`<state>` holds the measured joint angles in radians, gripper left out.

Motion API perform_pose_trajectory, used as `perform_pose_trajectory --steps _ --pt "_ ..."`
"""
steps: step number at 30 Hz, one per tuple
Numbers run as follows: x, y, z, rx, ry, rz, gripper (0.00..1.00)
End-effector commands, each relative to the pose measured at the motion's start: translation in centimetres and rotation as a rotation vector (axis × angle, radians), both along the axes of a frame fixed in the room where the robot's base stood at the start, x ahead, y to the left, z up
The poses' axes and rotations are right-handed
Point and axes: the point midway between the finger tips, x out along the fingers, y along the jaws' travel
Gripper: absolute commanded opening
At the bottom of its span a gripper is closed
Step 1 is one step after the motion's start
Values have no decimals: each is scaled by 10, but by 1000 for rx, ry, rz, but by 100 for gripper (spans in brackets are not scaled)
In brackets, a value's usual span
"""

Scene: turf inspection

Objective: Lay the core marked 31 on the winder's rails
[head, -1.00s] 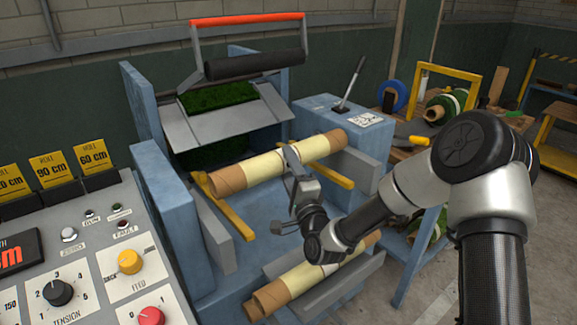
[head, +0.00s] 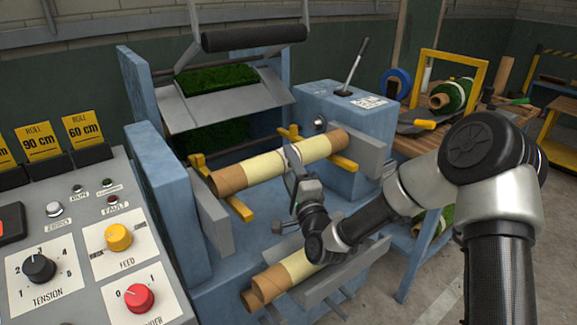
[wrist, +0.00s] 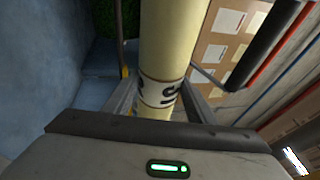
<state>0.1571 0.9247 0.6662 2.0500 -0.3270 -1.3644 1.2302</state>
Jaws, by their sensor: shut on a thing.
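My gripper (head: 294,163) is shut around the middle of a cream core (head: 262,165) with bare brown cardboard ends. The core lies crosswise over the winder's yellow left rail (head: 238,207) and right rail (head: 343,163). I cannot tell whether it touches the rails. In the wrist view the core (wrist: 176,45) stands between my fingers (wrist: 160,103). A white band with dark characters (wrist: 162,92) shows on it, but only part of the mark is visible and I cannot read the full number.
More cores (head: 288,278) lie in the lower cradle at the front. A control panel (head: 85,245) stands at the left. The black roller (head: 254,38) hangs above the winder's turf. A bench with a green roll (head: 452,95) stands at the back right.

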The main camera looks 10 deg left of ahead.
Motion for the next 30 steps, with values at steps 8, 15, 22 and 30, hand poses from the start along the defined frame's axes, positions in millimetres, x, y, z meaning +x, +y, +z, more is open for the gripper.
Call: perform_pose_trajectory --steps 8,15,22,30 --pt "0 0 0 2 -4 1 15" --pt "0 0 0 1 -3 1 72" --pt "-1 0 -3 -1 2 0 72" --pt "-29 -17 -9 -2 3 1 72"
